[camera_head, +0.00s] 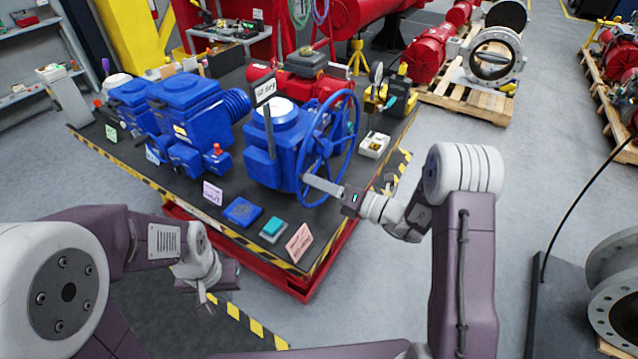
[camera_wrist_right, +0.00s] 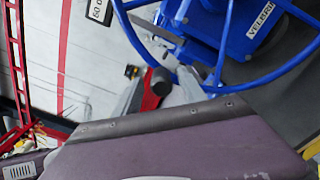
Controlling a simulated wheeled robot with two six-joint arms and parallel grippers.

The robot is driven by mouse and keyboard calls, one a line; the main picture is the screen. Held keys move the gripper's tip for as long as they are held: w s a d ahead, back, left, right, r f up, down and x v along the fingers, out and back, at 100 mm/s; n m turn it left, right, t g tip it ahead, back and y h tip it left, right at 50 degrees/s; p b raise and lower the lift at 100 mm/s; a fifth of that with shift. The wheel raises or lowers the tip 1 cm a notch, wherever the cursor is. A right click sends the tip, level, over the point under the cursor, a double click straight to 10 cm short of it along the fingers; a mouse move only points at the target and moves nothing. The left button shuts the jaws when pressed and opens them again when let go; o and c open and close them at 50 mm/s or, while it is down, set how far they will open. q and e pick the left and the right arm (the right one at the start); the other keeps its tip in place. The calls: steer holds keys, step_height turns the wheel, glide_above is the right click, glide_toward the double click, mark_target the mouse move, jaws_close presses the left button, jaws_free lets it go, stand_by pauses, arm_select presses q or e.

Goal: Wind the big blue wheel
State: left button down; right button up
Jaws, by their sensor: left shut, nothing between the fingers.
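The big blue wheel (camera_head: 303,160) is a spoked handwheel standing upright on the right side of a blue valve actuator (camera_head: 268,160). In the right wrist view the wheel's rim (camera_wrist_right: 287,70) curves across the top. My left gripper (camera_head: 206,298) is shut and empty, low in front of the table, away from the wheel.
The table (camera_head: 330,235) has a striped yellow-black edge. A second blue actuator (camera_head: 190,105) stands left of the wheel's one. Cards, a blue plate (camera_head: 242,211) and a teal-topped block (camera_head: 272,228) lie in front. A white-based device (camera_head: 374,145) stands right of the wheel.

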steer(key=b+v, duration=0.1)
steer(key=v, duration=0.8)
steer(key=shift+b, duration=0.4)
